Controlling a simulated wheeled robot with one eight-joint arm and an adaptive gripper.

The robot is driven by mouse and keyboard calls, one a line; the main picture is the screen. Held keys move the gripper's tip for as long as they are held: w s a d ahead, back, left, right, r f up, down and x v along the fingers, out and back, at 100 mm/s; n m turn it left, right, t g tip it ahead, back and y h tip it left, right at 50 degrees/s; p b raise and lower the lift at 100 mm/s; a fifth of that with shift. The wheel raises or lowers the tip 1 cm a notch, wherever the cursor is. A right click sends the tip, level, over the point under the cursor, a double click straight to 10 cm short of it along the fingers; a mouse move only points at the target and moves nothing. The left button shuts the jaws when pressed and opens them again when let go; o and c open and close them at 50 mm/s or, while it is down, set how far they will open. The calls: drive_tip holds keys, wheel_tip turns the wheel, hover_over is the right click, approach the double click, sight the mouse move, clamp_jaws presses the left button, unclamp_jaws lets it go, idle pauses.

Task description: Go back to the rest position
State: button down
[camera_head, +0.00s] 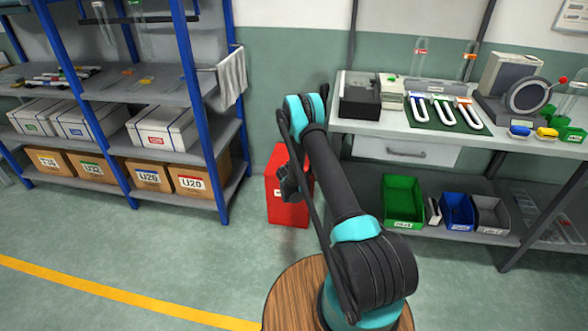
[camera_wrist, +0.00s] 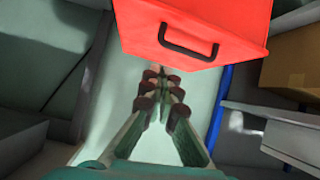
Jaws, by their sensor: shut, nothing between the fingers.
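My gripper (camera_wrist: 160,92) shows in the wrist view with its fingertips close together, shut and empty. In the head view my gripper (camera_head: 287,185) is a small dark shape at the end of my bent arm, in front of a red box (camera_head: 290,208). The red box also fills the top of the wrist view (camera_wrist: 195,28), with its black handle facing the camera. The gap between the fingertips and the box cannot be judged. The arm hides part of the box in the head view.
A workbench (camera_head: 378,121) with several U-shaped tubes on a green mat (camera_head: 438,124) stands at the right. Green (camera_head: 403,200) and blue (camera_head: 457,210) bins sit on its lower shelf. A blue-framed shelf (camera_head: 215,140) with cartons stands at the left. The floor (camera_head: 140,240) at front left is clear.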

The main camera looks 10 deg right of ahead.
drive_tip(key=s+d+r+g, duration=0.2)
drive_tip(key=s+r, duration=0.7)
drive_tip(key=r, duration=0.4)
drive_tip(key=s+d+r+g, duration=0.1)
drive_tip(key=s+d+r, duration=0.2)
drive_tip(key=s+r, duration=0.85)
drive_tip(key=s+r+n+g+y, duration=0.1)
drive_tip(key=s+r+g, duration=0.1)
drive_tip(key=s, duration=1.5)
drive_tip(key=s+r+g+y, duration=0.1)
drive_tip(key=s+r+y, duration=0.1)
drive_tip(key=s, duration=1.4)
drive_tip(key=shift+s+a+r+n+g, duration=0.35)
drive_tip(key=shift+r+n+g, duration=0.05)
drive_tip(key=shift+r, duration=0.15)
